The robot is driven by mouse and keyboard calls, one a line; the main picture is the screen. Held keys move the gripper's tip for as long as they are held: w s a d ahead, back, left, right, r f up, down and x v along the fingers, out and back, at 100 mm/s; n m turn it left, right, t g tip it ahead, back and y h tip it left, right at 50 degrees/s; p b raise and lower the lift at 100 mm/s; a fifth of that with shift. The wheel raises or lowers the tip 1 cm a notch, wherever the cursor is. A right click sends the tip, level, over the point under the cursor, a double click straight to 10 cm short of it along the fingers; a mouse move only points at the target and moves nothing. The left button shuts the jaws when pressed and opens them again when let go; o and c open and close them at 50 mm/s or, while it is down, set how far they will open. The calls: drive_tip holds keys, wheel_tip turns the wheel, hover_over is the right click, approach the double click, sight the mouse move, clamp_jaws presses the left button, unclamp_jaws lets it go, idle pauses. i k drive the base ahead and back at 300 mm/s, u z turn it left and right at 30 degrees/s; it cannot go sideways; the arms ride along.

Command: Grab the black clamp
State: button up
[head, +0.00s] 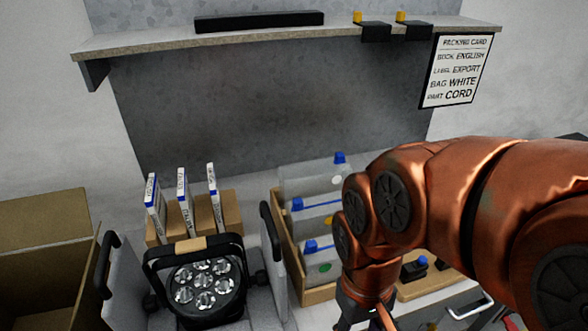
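Two black clamp-like pieces with yellow knobs sit at the shelf's front edge, a left one (376,33) and a right one (413,31). Another small black piece with a blue knob (413,269) rests on a wooden board at the lower right, partly hidden by my arm. I cannot tell which of these is the black clamp. My gripper (366,318) points down at the bottom edge, left of the board and well below the shelf. Its fingertips are cut off by the frame, so its opening and contents are hidden.
A par can light (205,283) stands in a grey case with black handles. A cardboard box (40,265) is at left. White booklets (184,200) stand in a rack. A wooden bin (283,255) holds clear bags with blue caps. A packing card (456,70) hangs below the shelf (150,45).

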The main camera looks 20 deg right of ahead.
sight(410, 271)
drive_tip(key=z, duration=2.05)
drive_tip(key=k, duration=1.45)
drive_tip(key=u, duration=1)
